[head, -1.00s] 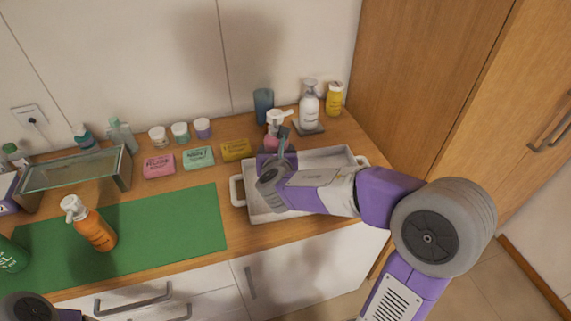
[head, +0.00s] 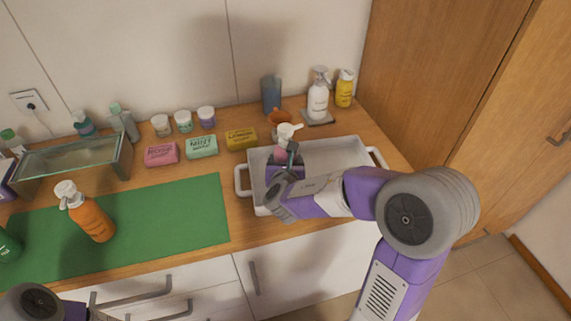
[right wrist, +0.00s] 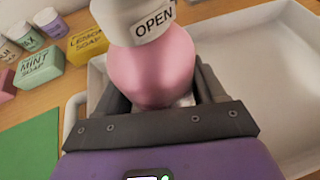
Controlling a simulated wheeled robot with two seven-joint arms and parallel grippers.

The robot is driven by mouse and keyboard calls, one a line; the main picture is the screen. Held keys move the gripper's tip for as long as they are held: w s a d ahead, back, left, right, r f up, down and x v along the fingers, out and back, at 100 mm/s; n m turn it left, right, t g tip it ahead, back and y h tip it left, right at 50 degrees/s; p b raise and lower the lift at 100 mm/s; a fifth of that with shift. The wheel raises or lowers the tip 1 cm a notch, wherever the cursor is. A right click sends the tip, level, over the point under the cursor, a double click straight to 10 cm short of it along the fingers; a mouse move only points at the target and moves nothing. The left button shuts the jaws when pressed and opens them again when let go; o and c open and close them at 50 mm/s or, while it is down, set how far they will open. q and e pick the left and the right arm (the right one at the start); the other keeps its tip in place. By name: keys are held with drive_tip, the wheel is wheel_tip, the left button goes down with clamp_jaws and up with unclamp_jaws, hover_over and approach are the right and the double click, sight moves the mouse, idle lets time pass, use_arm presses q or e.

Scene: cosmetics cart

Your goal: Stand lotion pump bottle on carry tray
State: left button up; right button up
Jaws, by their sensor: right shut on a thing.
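The lotion pump bottle is pink with a white pump head (head: 286,131) in the head view. Its pink body (right wrist: 160,68) and white collar marked OPEN fill the upper middle of the right wrist view. My right gripper (head: 285,164) is shut around the body, and the bottle looks about upright. The white carry tray (head: 340,150) has raised walls and a handle at each end. It also shows in the right wrist view (right wrist: 265,60). The bottle is over the tray's left part. Its base is hidden, so I cannot tell whether it touches the tray floor. My left gripper is out of view.
A terracotta cup (head: 280,117), a blue tumbler (head: 271,94), a white pump bottle (head: 318,98) and a yellow bottle (head: 344,88) stand behind the tray. Soap boxes, including a yellow one (head: 241,139), sit left. An orange spray bottle (head: 93,218) stands on the green mat (head: 165,220).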

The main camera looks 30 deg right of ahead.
drive_tip(key=shift+f, duration=0.15)
drive_tip(key=o, duration=1.3)
drive_tip(key=shift+c, duration=0.2)
drive_tip(key=shift+r, duration=0.2)
drive_tip(key=shift+s+a+r, duration=0.2)
drive_tip(key=v, duration=1.1)
drive_tip(key=shift+s, duration=0.2)
